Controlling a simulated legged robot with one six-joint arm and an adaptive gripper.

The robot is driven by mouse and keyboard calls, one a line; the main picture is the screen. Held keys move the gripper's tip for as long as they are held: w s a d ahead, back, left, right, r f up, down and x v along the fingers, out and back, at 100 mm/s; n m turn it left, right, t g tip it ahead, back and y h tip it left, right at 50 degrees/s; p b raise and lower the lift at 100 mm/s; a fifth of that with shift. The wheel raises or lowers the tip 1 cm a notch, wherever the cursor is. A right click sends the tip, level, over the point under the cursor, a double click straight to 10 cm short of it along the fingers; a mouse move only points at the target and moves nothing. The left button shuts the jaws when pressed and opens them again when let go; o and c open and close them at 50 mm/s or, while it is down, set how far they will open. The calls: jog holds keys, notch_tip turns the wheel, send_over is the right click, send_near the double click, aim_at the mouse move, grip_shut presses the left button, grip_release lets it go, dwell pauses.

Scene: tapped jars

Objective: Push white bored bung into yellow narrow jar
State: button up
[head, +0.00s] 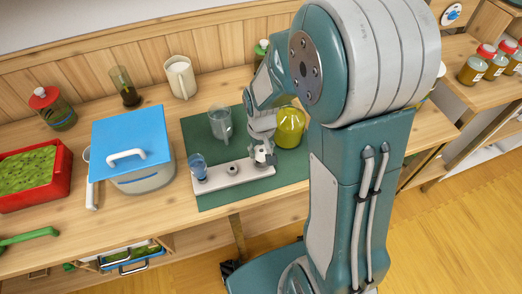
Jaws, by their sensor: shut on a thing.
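My gripper (263,157) is low over the right end of a pale rack (246,173) on the green mat. It is shut on a small whitish piece, which looks like the white bored bung (261,158); the fingers hide most of it, and I cannot tell whether it still touches the rack. A yellow, see-through jar (291,128) stands upright on the mat just right of and behind my gripper. My arm hides part of its left side, and its mouth is hard to make out.
A grey bored piece (232,170) and a blue glassy piece (198,167) sit on the rack. A clear grey jug (221,124) stands behind it. A blue-lidded box (133,150) is left of the green mat (210,197). Jars and a white pitcher (181,77) line the back.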

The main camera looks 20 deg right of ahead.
jog(key=shift+r, duration=3.15)
jog(key=w+d+r, duration=0.8)
jog(key=d+r, duration=0.3)
jog(key=shift+d+r, duration=0.2)
jog(key=shift+d, duration=0.1)
jog(key=shift+f, duration=0.1)
jog(key=shift+f, duration=2.95)
